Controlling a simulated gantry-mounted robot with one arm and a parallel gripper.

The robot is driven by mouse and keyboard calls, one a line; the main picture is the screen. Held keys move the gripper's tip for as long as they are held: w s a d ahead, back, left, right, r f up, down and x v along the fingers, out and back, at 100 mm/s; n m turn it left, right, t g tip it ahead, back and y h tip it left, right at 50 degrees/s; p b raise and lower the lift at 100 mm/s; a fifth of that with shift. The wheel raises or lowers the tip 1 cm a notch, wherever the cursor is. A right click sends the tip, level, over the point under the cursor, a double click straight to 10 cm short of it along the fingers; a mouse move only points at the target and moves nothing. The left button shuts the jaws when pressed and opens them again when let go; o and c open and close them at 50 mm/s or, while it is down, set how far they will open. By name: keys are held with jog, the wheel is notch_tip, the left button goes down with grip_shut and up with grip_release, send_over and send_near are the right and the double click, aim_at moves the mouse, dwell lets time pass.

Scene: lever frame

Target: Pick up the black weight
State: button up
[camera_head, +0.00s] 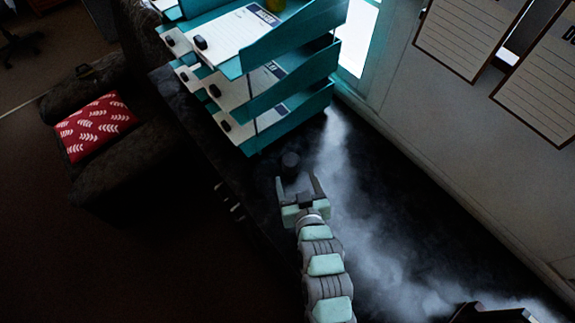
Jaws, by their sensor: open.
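The black weight (290,162) is a small dark cylinder standing on the dark counter, just in front of the teal tray rack. It is hard to make out against the dark surface. My gripper (297,184) is open, with its two fingers pointing toward the weight. The weight appears just beyond the fingertips, nearer the left one. Nothing shows between the fingers. I cannot tell how high the gripper is above the counter.
The teal tray rack (287,128) with papers and black-knobbed levers stands close behind the weight. A pale wall with clipboards (470,32) runs along the right. Whitish haze or light lies on the dark counter (385,190). A chair with a red cushion (96,127) is at left.

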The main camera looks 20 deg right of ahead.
aim_at(292, 169)
jog(key=shift+p+x, duration=0.85)
jog(key=shift+x, duration=1.2)
jog(key=p+x, duration=0.1)
jog(key=x, duration=0.3)
jog(key=shift+w+d+r, duration=0.1)
jog(key=shift+w+r, duration=0.05)
jog(key=shift+w, duration=0.05)
jog(key=shift+s, duration=0.1)
grip_shut()
